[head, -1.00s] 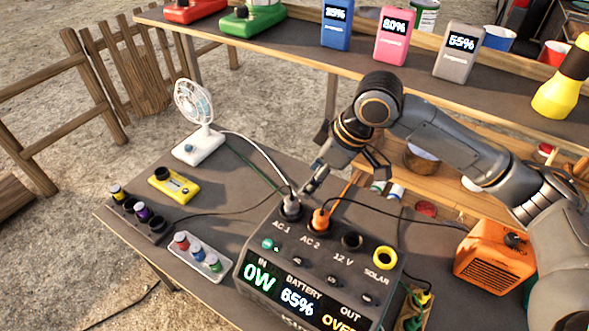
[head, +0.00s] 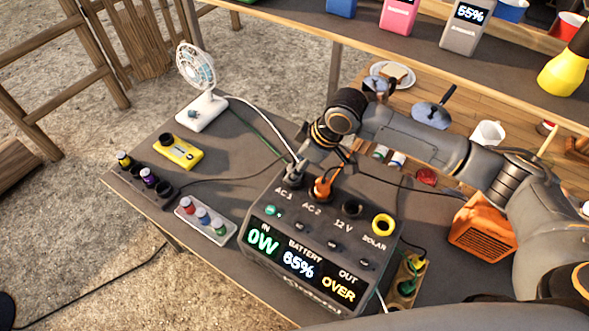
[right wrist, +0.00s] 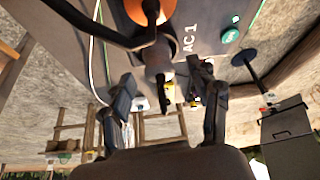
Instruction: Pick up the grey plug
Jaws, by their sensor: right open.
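The grey plug (head: 296,173) stands in the AC 1 socket of the dark power station (head: 262,262), with a pale cable running from it toward the white fan. An orange plug (head: 322,188) sits beside it in AC 2. My right gripper (head: 306,160) is over the AC 1 side; its fingers are mostly hidden by the wrist. In the right wrist view, my right gripper (right wrist: 168,95) is open, its two fingers on either side of the grey plug (right wrist: 158,58), with gaps showing. My left gripper is not in view.
The white fan (head: 201,88), yellow box (head: 178,151) and tray of small jars (head: 206,220) are on the table's left. An orange heater (head: 482,228) stands right, under my arm. A power strip (head: 405,280) lies beside the station. Cables cross the tabletop behind it.

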